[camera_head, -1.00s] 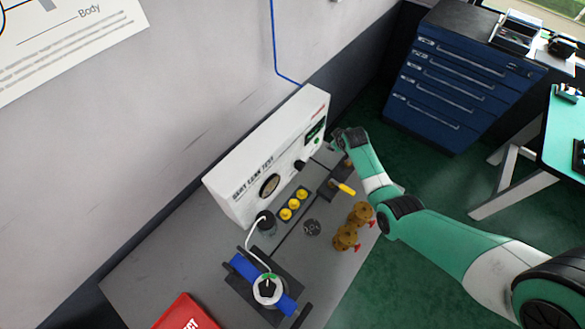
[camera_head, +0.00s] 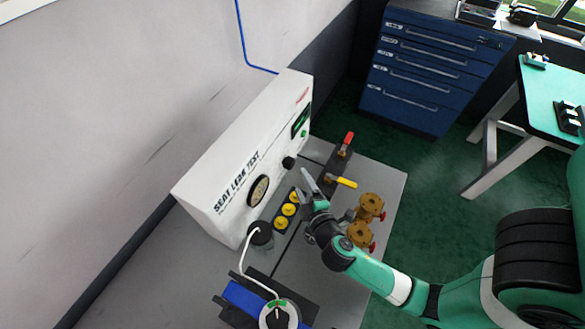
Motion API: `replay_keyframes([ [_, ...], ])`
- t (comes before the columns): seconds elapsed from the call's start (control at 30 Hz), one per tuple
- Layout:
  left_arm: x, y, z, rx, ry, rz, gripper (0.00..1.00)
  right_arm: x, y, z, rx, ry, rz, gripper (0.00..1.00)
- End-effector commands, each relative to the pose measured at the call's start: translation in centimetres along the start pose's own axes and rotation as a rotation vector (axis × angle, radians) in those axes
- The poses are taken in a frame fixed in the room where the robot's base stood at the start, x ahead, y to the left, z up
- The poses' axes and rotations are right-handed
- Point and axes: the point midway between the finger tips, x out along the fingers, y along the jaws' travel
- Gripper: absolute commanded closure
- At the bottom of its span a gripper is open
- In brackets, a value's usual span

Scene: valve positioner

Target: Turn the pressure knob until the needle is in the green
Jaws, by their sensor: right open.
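The white test box (camera_head: 215,185) lettered "SEAT LEAK TEST" stands along the wall side of the grey bench. A black knob (camera_head: 288,162) sits on its front face, between a round dark gauge (camera_head: 258,190) and a small display panel (camera_head: 300,122). The gauge's needle and any green zone are too small to make out. My right gripper (camera_head: 304,187) is open and empty, its fingers pointing toward the box's front near the knob, apart from it in the picture. My left gripper is out of view.
Yellow round parts (camera_head: 288,210) sit in a dark strip beside the gripper. A yellow-handled valve (camera_head: 342,182), a red-handled one (camera_head: 347,143) and brass flanged valves (camera_head: 370,206) stand close by. A blue valve body (camera_head: 245,298) with a white tube lies nearer. Blue drawers (camera_head: 420,75) stand beyond.

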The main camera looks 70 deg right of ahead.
Motion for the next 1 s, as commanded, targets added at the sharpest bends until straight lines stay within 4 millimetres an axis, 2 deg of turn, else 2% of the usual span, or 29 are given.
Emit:
replay_keyframes([
  [0.2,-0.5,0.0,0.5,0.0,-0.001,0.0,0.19,5.2,0.0,0.1,0.002,-0.005,0.003,0.19],
  [0.33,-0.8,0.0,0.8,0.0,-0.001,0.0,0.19,7.5,-0.1,0.1,0.002,-0.003,0.002,0.19],
  [0.5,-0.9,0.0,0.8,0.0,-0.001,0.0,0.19,8.9,0.0,0.1,0.0,-0.002,0.001,0.19],
  [0.73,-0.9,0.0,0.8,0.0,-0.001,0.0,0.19,9.0,0.0,0.1,0.0,-0.001,0.0,0.19],
  [0.77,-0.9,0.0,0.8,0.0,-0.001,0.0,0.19,9.0,0.0,0.1,0.0,-0.001,0.0,0.21],
  [1.0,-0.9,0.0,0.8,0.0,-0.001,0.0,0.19,9.0,0.0,0.1,0.0,-0.001,0.001,0.64],
])
